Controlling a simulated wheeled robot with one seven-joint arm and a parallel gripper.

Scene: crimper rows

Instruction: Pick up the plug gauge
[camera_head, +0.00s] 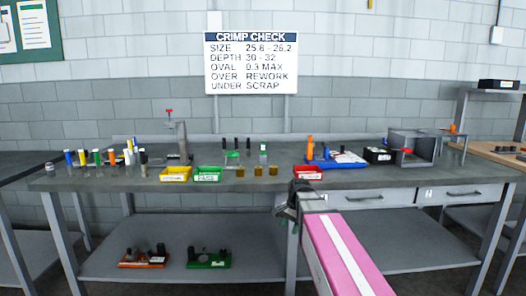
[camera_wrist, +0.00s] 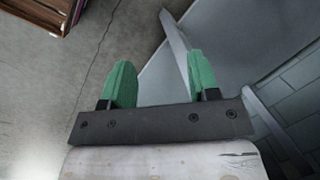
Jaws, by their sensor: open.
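My gripper (camera_wrist: 160,66) shows in the wrist view with two green fingers spread apart and nothing between them. In the head view my gripper (camera_head: 298,196) is at the table's front edge, at the end of my pink arm, and its fingers are hard to make out. I cannot tell for sure which object is the plug gauge. An upright orange-handled piece (camera_head: 310,148) stands by the blue mat (camera_head: 346,164). Small posts with black tops (camera_head: 236,145) stand at the back middle. Several posts with coloured tops (camera_head: 97,158) stand at the left. My gripper touches none of these.
A grey box-like fixture (camera_head: 412,147) stands at the right. Trays (camera_head: 209,262) rest on the lower shelf. A wooden crate (camera_wrist: 40,14) lies at the wrist view's upper left.

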